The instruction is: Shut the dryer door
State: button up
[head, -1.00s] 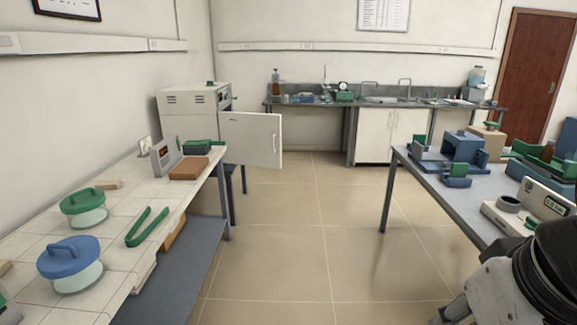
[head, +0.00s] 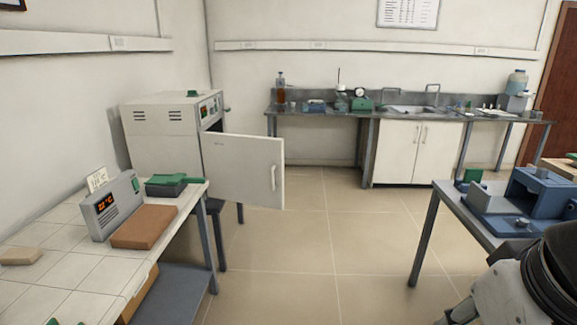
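The dryer (head: 160,139) is a white cabinet with side vents, standing against the left wall beyond the tiled bench. Its door (head: 240,172) is wide open and swung out to the right, toward the aisle. A pale vertical handle (head: 273,177) is near the door's free edge. The dryer's inside is hidden behind the door. Part of my arm shows at the lower right, well apart from the door. My gripper is not in view.
A white tiled bench (head: 50,240) runs along the left, with a controller (head: 112,206) and brown block (head: 144,226). A grey table (head: 455,208) with blue equipment stands right. A sink counter (head: 398,112) is at the back. The tiled floor (head: 310,250) between is clear.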

aim_at(250, 169)
jog(key=i+l+u, duration=0.45)
jog(key=i, duration=0.3)
jog(key=i+l+u, duration=0.45)
jog(key=i+l, duration=0.2)
jog(key=i+l+u, duration=0.1)
jog(key=i+l, duration=0.6)
jog(key=l, duration=0.15)
jog(key=i+l+u, duration=0.15)
jog(key=i+l, duration=0.2)
jog(key=l, duration=0.1)
